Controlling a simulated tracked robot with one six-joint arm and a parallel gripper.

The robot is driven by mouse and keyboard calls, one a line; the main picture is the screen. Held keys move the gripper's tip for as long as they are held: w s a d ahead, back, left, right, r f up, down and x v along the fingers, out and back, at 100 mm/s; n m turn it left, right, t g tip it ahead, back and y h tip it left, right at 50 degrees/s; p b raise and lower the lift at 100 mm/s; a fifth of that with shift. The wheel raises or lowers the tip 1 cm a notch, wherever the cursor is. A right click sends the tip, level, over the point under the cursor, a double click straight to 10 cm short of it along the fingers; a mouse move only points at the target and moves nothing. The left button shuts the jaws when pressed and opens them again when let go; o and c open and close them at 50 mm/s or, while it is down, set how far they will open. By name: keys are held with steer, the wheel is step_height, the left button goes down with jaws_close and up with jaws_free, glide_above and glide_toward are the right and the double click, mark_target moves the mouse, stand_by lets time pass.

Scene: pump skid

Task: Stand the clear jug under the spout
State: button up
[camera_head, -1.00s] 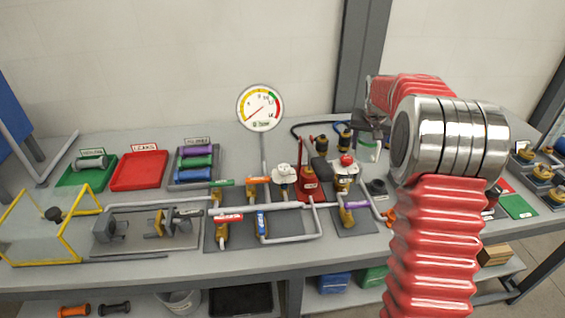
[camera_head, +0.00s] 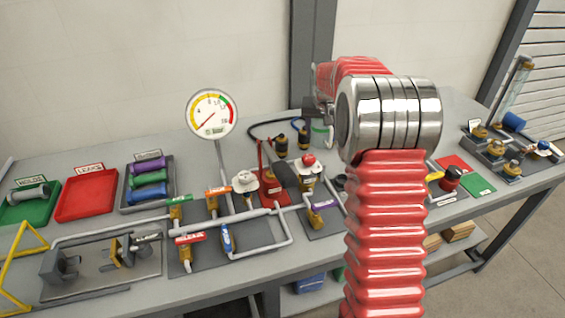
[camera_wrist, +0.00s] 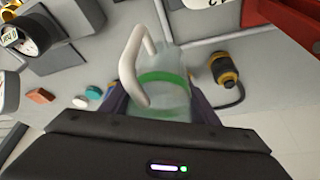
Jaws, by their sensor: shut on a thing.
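The clear jug (camera_wrist: 172,62) has a green band and a white handle. It sits between the fingers of my gripper (camera_wrist: 160,102), which is shut on it. In the head view a small part of the jug (camera_head: 321,137) shows below my gripper (camera_head: 318,113), behind the red valve group. My arm hides much of that area. I cannot tell whether the jug touches the bench. I cannot make out the spout for certain in either view.
Pipework with coloured valves (camera_head: 228,240) and a dial gauge (camera_head: 212,114) stand left of my arm. Red and green trays (camera_head: 87,194) lie at the far left. A clear upright tube (camera_head: 514,88) and brass fittings stand at the right. A black-and-yellow plug (camera_wrist: 224,72) lies beside the jug.

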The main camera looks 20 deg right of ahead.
mark_target(321, 135)
steer(key=shift+f, duration=2.4)
steer(key=shift+f, duration=2.5)
steer(key=o, duration=1)
steer(key=shift+f, duration=0.1)
steer(key=shift+o, duration=0.2)
steer(key=v, duration=1.1)
steer(key=shift+r, duration=0.3)
steer(key=shift+s+a+r, duration=0.1)
steer(key=shift+s+r, duration=0.05)
steer(key=shift+r, duration=0.15)
